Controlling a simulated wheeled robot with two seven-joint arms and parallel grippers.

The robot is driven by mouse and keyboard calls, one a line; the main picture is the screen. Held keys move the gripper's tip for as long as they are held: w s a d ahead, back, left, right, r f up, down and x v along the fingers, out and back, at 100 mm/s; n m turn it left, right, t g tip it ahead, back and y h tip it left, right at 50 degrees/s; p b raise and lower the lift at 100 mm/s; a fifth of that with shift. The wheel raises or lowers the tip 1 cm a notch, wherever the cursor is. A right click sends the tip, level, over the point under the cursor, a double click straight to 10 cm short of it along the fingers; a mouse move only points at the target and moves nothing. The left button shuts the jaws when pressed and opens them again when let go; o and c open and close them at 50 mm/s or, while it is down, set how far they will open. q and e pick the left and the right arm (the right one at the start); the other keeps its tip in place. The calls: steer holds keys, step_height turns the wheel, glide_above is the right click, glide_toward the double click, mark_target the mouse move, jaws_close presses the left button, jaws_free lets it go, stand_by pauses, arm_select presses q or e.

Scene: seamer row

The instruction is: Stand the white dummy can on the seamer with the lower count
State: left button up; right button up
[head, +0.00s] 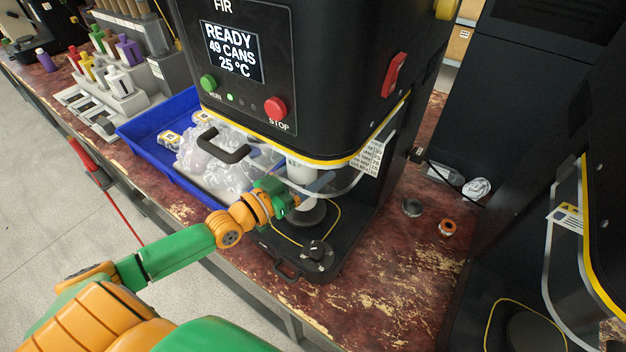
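The near black seamer (330,60), labelled "FIR", shows READY, 49 CANS and 25 °C. A white cylinder (301,172) shows under its head behind the clear guard; I cannot tell whether it is the dummy can or a machine part. Below it is a round dark plate (312,211). My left gripper (293,190) reaches in from the left at the guard, beside the cylinder and above the plate. Its fingertips are partly hidden, so its opening and any hold are unclear. A second black seamer (603,130) is cut off at the right; its count is out of view. My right gripper is out of view.
A blue tray (142,143) with clear bagged items stands left of the seamer. Behind it is a rack (120,98) of coloured pieces, one white. A small grey ring (411,207) and an orange-topped piece (447,228) lie between the seamers. The bench front there is clear.

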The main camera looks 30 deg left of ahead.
arm_select(q)
step_height(320, 180, down, 2)
steer(key=shift+f, duration=0.15)
steer(key=shift+w+f, duration=0.2)
steer(key=shift+w, duration=0.05)
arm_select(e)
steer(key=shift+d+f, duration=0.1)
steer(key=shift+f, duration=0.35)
arm_select(q)
steer(key=o, duration=1.5)
steer(key=shift+s, duration=0.1)
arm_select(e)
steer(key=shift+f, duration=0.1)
arm_select(q)
steer(key=shift+o, duration=0.2)
steer(key=p+v, duration=0.1)
steer(key=v, duration=1.1)
steer(key=shift+p, duration=0.35)
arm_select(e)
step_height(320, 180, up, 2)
